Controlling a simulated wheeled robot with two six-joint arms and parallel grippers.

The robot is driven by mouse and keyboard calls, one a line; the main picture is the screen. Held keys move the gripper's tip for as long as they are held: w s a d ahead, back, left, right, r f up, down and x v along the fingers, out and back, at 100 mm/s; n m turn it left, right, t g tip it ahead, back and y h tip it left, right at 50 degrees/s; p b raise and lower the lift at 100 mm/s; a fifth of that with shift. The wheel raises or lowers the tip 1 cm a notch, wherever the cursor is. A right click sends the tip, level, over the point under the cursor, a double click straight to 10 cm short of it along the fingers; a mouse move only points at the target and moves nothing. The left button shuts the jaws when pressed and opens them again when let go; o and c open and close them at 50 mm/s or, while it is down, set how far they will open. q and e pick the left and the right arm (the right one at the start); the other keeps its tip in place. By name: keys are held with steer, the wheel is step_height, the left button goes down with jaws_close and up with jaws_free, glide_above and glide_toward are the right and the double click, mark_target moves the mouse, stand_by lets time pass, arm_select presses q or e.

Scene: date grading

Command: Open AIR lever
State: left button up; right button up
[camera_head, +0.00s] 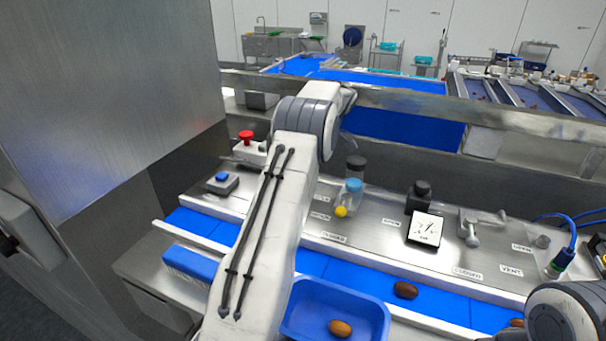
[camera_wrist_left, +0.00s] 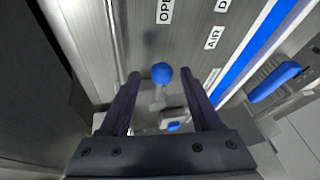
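The AIR lever shows in the left wrist view as a blue ball knob (camera_wrist_left: 162,73) on a thin metal stem. It stands between the two dark fingers of my left gripper (camera_wrist_left: 163,82), which are open, with a gap to the knob on both sides. An "AIR" label (camera_wrist_left: 213,38) and a partly cut-off "OPEN" label (camera_wrist_left: 165,11) lie on the metal panel beyond it. In the head view my left arm hides the lever and my left gripper. My right gripper is out of view; only part of that arm shows at the lower right.
A box with a blue button (camera_head: 221,181) and a red stop button (camera_head: 246,137) stand left of my arm. A yellow ball (camera_head: 341,211), a gauge (camera_head: 425,229) and a metal lever (camera_head: 478,227) are to its right. A blue tray (camera_head: 376,322) and blue belt (camera_head: 370,272) lie in front.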

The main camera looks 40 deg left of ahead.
arm_select(q)
steer(key=shift+w+d+r, duration=0.2)
steer(key=shift+r, duration=0.1)
steer(key=p+v, duration=0.3)
steer(key=v, duration=0.6)
steer(key=shift+r, duration=0.3)
stand_by(0.8)
